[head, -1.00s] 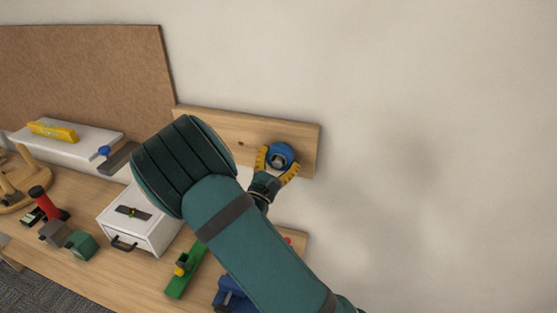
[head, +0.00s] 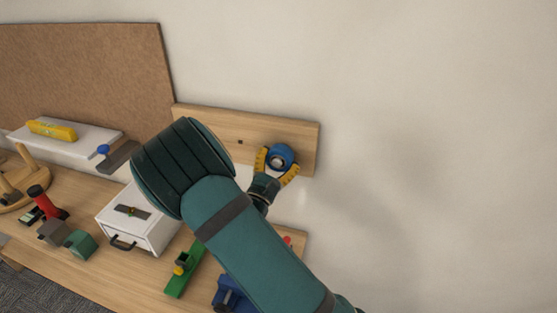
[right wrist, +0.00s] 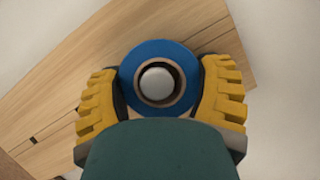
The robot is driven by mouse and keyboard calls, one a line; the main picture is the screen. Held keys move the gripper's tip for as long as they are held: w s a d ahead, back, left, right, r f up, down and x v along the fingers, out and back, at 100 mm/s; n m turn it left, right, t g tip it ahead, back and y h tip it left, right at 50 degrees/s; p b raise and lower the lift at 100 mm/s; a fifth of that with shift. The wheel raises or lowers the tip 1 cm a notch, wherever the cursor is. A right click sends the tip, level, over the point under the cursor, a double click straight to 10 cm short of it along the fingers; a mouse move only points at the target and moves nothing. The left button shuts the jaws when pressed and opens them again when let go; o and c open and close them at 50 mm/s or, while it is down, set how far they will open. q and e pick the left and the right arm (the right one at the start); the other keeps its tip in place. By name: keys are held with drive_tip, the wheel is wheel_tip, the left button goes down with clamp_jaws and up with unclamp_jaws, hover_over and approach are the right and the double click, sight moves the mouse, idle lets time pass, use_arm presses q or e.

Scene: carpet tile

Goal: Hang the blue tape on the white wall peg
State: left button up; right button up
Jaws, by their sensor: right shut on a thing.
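The blue tape (head: 281,152) is a ring held upright against the wooden board on the wall. My right gripper (head: 277,165) is shut on it, with a yellow finger on each side. In the right wrist view the blue tape (right wrist: 129,77) faces the camera between the fingers. The round end of the white wall peg (right wrist: 157,83) shows inside its hole, roughly centred. The peg end (head: 278,161) also shows in the hole in the head view. How far the ring is over the peg cannot be told. My left gripper is not in view.
The wooden board (head: 215,125) is fixed to the wall. Below it on the bench (head: 150,270) stand a white drawer box (head: 150,232), a green tool (head: 186,272) and a blue object (head: 230,293). A white shelf (head: 80,142) holds a yellow level (head: 51,130). The wall at right is bare.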

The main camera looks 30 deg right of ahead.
drive_tip(key=o, duration=1.2)
drive_tip(key=shift+f, duration=0.1)
drive_tip(key=shift+a, duration=0.1)
